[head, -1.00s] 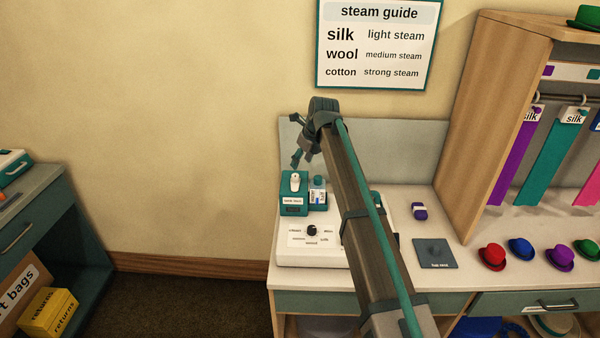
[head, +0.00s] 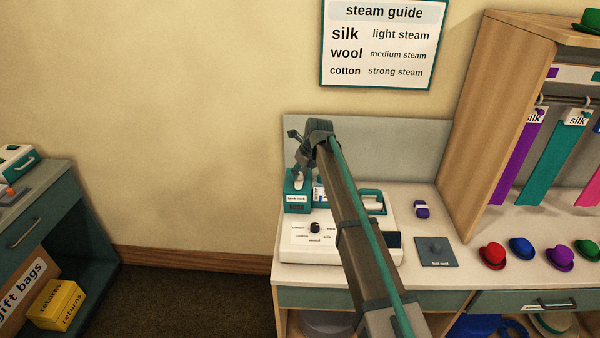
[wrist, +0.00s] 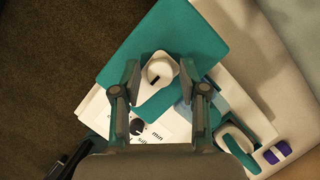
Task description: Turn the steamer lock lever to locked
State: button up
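The white lock lever (head: 299,181) stands on a teal housing (head: 297,204) at the back left of the white steamer (head: 298,248). In the wrist view the lever (wrist: 159,73) has a rounded top with a dark mark, on the teal housing (wrist: 190,38). My gripper (wrist: 159,77) is open, with one finger on each side of the lever and visible gaps between. In the head view my gripper (head: 298,162) is right above the lever and partly covers it. The small label on the housing is hard to read, and no locked mark can be made out.
A black dial (head: 315,228) sits on the steamer's front panel. A teal handle (head: 374,203) is to the right, partly behind my arm. A purple-and-white item (head: 421,209), a dark hat rest (head: 436,252) and several small hats lie further right.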

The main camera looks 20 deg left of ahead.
grip_shut()
jog(key=shift+n, duration=0.4)
jog(key=n+g, duration=0.1)
jog(key=n, duration=0.2)
jog(key=shift+w, duration=0.2)
jog(key=n+g, duration=0.2)
jog(key=n, duration=0.3)
jog(key=shift+w+a, duration=0.1)
jog(key=n+g, duration=0.1)
jog(key=n, duration=0.1)
jog(key=n+g, duration=0.1)
jog(key=n, duration=0.2)
jog(key=shift+w+h, duration=0.1)
jog(key=shift+h, duration=0.2)
jog(key=n+g+h, duration=0.1)
jog(key=n, duration=0.3)
